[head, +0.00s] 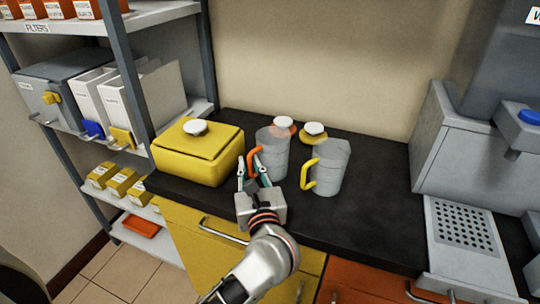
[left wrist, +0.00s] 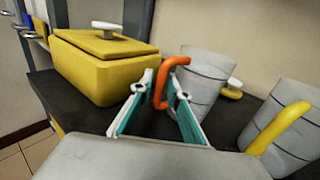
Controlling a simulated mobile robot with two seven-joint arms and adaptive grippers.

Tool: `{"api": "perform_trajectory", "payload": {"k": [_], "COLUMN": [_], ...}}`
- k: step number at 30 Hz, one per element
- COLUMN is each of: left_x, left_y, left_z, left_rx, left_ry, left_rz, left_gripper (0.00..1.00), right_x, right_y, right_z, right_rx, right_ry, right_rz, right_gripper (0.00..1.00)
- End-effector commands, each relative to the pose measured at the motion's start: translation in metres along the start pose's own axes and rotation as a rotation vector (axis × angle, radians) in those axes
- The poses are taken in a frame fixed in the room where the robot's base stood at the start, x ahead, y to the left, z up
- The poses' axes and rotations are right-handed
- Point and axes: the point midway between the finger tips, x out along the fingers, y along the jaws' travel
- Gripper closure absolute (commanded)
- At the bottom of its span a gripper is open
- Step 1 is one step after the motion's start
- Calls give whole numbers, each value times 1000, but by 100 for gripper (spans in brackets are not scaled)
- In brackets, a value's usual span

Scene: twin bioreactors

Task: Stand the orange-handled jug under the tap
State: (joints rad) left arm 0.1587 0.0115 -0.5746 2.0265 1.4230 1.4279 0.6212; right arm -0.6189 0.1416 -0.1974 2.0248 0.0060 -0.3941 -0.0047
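The orange-handled jug (head: 273,150) is a grey, translucent jug standing upright on the dark counter, its orange handle (head: 253,158) facing left and toward me. It also shows in the left wrist view (left wrist: 200,84). My left gripper (head: 251,171) is open at the handle, with a finger on either side. In the left wrist view the handle (left wrist: 175,62) shows between and beyond the fingertips; I cannot tell whether they touch it. At the far right, a blue-topped grey part (head: 520,134) juts out above a perforated drip tray (head: 447,222); the tap's spout is not clear. My right gripper is not in view.
A yellow-handled jug (head: 329,168) stands close on the right. A yellow lidded box (head: 190,160) stands on the left. Two white-knobbed lids, one orange (head: 283,130) and one yellow (head: 315,139), lie behind. The counter (head: 378,195) is clear between the yellow-handled jug and the grey unit.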

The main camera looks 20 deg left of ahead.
Motion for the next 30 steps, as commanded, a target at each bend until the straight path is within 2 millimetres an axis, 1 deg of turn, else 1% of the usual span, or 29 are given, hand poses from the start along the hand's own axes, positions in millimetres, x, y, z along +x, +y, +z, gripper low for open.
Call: {"api": "perform_trajectory", "payload": {"k": [1,3,12,17,23,26,30], "left_x": [0,0,0,0,0,0,0], "left_y": [0,0,0,0,0,0,0], "left_z": [0,0,0,4,23,39,69], "left_rx": [0,0,0,-1,-4,-4,-6], "left_ry": [0,0,0,-1,-5,-5,-7], "left_rz": [0,0,0,0,0,0,0], "left_gripper": [86,100,100,100,100,100,100], "right_x": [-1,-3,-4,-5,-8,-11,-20], "right_y": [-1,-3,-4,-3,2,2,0], "right_z": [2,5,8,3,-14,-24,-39], "right_rx": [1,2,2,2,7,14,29], "right_ry": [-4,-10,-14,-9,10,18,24], "right_rz": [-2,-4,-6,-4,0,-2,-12], "right_gripper": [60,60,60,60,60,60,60]}}
